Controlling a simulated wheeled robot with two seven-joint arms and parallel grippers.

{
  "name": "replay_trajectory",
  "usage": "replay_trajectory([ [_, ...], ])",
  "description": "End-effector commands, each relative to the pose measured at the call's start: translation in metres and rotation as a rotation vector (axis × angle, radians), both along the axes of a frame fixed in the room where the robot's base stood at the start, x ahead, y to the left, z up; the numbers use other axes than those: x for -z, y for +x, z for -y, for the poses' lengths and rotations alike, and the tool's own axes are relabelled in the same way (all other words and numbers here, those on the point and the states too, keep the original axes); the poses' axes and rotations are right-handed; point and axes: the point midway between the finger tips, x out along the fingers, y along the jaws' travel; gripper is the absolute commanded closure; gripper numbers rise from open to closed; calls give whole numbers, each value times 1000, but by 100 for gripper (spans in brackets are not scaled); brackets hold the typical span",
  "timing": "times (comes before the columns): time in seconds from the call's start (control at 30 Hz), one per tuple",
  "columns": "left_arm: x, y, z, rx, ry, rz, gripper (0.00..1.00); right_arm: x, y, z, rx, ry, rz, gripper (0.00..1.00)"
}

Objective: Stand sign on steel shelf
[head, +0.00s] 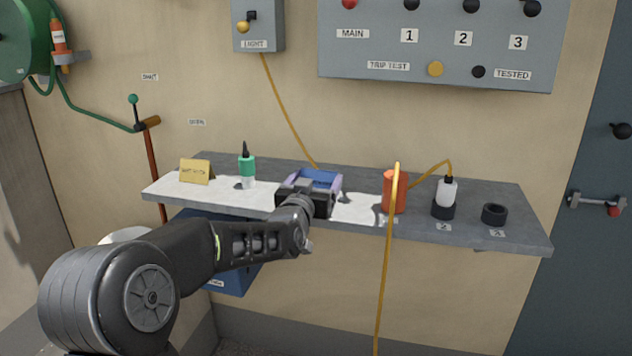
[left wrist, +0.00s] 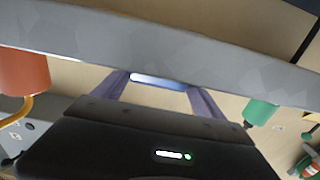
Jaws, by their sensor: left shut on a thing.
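My left gripper (head: 318,185) reaches over the middle of the grey steel shelf (head: 515,215). Its purple fingers are shut on a small blue thing (head: 316,176), mostly hidden by the gripper. In the left wrist view a pale blue bar (left wrist: 158,80) shows between the fingers; I cannot tell if it is a sign or if it touches the shelf. A yellow folded sign (head: 196,171) with small dark lettering stands upright at the shelf's left end, well left of the gripper. My right gripper is in neither view.
A green-capped bottle (head: 247,168) stands left of the gripper. A blue box (head: 232,280) is below the shelf.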

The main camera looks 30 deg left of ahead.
Motion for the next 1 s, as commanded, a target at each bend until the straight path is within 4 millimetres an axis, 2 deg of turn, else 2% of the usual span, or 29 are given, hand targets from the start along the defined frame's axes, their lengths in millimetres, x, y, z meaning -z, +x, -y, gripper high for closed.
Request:
replay_trajectory([
  [0.03, 3, 0, 0, 0, 0, 1, 58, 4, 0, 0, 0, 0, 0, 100],
  [0.07, 2, 0, 0, 0, 0, 0, 18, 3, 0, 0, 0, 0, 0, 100],
  [0.27, 1, 0, 0, 0, 0, 0, 1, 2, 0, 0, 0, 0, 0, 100],
  [0.67, -4, -1, 0, 0, 0, 0, 0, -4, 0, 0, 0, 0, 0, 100],
  [0.87, -3, -28, 9, -1, -2, 3, 0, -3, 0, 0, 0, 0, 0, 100],
  [1.0, -3, -57, 19, -1, -2, 3, 0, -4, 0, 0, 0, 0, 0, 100],
])
